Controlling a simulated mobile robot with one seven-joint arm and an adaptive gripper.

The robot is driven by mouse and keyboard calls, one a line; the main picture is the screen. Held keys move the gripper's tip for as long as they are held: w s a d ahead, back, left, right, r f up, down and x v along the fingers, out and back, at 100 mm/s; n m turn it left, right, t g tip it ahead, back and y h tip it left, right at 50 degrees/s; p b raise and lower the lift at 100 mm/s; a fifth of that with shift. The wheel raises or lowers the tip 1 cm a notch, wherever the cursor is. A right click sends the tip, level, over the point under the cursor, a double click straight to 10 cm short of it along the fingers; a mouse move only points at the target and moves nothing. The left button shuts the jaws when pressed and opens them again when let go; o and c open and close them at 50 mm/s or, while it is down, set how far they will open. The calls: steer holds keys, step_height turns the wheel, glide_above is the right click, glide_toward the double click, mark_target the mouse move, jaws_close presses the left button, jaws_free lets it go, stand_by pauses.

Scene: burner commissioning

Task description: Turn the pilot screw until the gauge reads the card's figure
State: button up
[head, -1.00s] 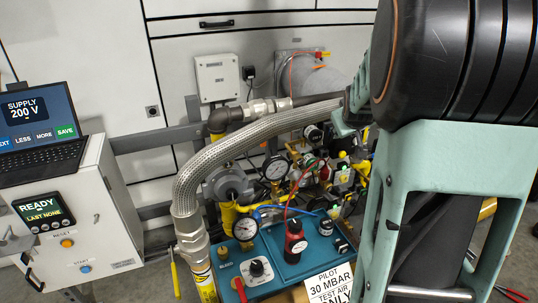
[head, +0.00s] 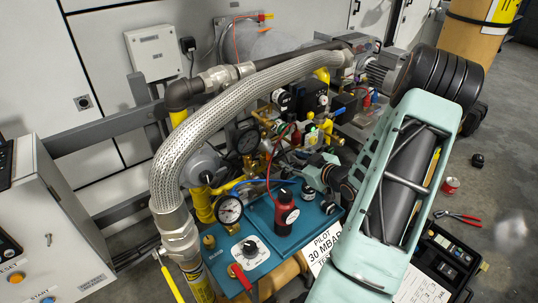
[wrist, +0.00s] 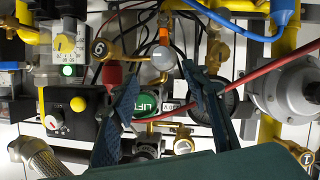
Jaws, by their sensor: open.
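A white card (head: 320,246) at the front of the teal board reads PILOT 30 MBAR, its lower lines partly hidden by my arm. A round dial gauge (head: 229,210) stands on the board, and a darker gauge (head: 247,140) sits behind among the pipes; I cannot read either needle's figure. In the wrist view my gripper (wrist: 165,88) is open and empty, its two fingers apart. Between and behind them show a pale round cap (wrist: 158,69) and a green LIFT label (wrist: 147,103). I cannot tell which part is the pilot screw.
A braided hose (head: 225,108) arches over the pipework. A red-and-black device (head: 285,210) and a black dial (head: 249,247) stand on the teal board (head: 212,258). In the wrist view, a red hose (wrist: 265,75) and a grey round housing (wrist: 285,88) lie right of the fingers.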

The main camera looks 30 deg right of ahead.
mark_target(275, 152)
steer(key=b+x, duration=0.3)
steer(key=x, duration=0.6)
steer(key=shift+w+a+f, duration=0.15)
steer(key=shift+w+a, duration=0.05)
steer(key=shift+w+f+b, duration=0.15)
steer(key=shift+w+b, duration=0.15)
steer(key=shift+w, duration=0.35)
steer(key=shift+c, duration=0.7)
steer(key=c, duration=1)
